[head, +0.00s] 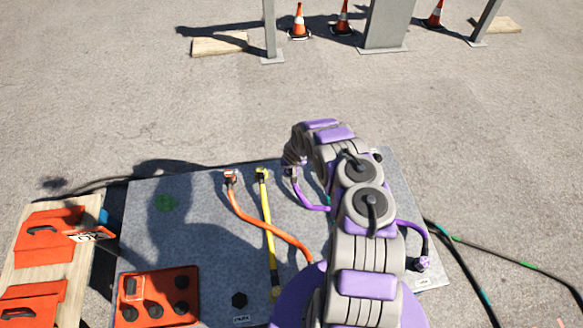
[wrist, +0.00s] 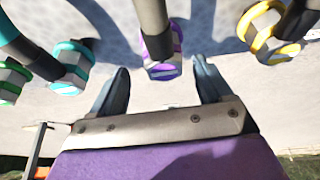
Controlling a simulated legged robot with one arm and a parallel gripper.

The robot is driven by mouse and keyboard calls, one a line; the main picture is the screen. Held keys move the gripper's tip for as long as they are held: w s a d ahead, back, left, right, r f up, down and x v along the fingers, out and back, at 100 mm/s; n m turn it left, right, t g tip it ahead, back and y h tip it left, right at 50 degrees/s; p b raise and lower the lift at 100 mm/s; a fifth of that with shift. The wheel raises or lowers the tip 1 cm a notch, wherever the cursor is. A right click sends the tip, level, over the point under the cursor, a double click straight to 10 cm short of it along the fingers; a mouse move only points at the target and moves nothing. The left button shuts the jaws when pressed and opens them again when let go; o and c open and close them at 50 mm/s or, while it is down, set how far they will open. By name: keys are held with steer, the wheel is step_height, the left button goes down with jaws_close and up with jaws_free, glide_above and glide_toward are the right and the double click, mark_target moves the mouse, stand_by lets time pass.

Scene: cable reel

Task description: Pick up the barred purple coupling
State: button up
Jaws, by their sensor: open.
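In the head view my arm reaches over the grey mat, and my gripper (head: 291,158) is above the far end of a purple cable (head: 308,200); the coupling there is mostly hidden. Another purple coupling (head: 421,264) with a light pattern lies at the mat's right side. I cannot make out bars on either clearly.
The wrist view shows a teal coupling (wrist: 70,68) and a green one (wrist: 10,82) at left, and a yellow one (wrist: 268,36) at right. An orange cable (head: 250,221), a yellow cable (head: 268,225) and an orange box (head: 157,297) lie on the grey mat (head: 195,235).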

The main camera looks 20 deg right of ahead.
steer(key=shift+w+a+f, duration=0.15)
steer(key=shift+w+f, duration=0.1)
steer(key=shift+f, duration=0.4)
steer(key=shift+w+a+f, duration=0.1)
steer(key=shift+w+f, duration=0.1)
steer(key=shift+f, duration=0.4)
steer(key=shift+d, duration=0.15)
steer(key=shift+c, duration=0.4)
steer(key=shift+c, duration=0.8)
steer(key=c, duration=1)
steer(key=shift+r, duration=0.1)
